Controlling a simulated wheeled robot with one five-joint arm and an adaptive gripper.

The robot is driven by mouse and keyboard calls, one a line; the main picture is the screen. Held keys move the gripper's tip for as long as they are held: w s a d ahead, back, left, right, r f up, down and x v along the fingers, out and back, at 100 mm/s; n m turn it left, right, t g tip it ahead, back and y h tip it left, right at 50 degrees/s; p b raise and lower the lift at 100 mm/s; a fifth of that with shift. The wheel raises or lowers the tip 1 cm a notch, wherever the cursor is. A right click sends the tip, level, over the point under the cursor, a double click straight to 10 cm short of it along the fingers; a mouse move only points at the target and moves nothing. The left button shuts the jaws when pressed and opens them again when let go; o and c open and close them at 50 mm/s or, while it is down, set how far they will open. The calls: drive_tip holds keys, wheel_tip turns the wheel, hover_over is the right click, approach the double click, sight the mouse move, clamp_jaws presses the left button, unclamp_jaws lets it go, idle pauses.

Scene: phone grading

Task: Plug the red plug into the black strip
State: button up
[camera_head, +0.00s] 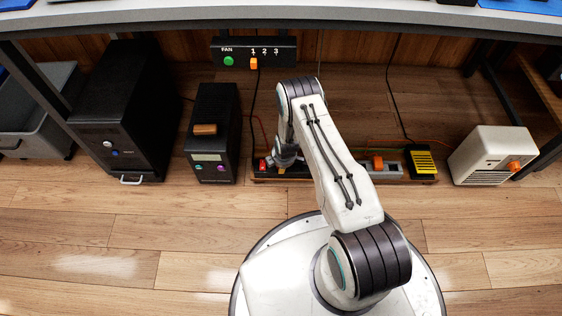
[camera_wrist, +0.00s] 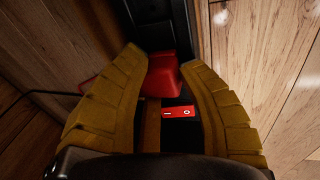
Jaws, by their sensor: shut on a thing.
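In the wrist view the red plug (camera_wrist: 163,74) sits between the two ochre fingertips of my gripper (camera_wrist: 163,66), which is shut on it. The plug is over or against the black strip, whose dark body runs behind it (camera_wrist: 150,13); I cannot tell whether its pins are in a socket. A red rocker switch (camera_wrist: 178,112) with white marks shows between the fingers. In the head view my gripper (camera_head: 277,163) is low at the left end of the black strip (camera_head: 327,170), and my arm hides part of the strip.
An orange plug (camera_head: 377,162) and a black-and-yellow block (camera_head: 421,160) are at the strip's right. A black box (camera_head: 212,135) and a black tower (camera_head: 122,110) stand left, a cream heater (camera_head: 493,155) right. The desk (camera_head: 150,20) overhangs. Wood floor in front is clear.

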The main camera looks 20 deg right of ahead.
drive_tip(key=shift+s+f, duration=0.1)
drive_tip(key=shift+f, duration=0.1)
drive_tip(key=o, duration=1.3)
drive_tip(key=shift+c, duration=0.2)
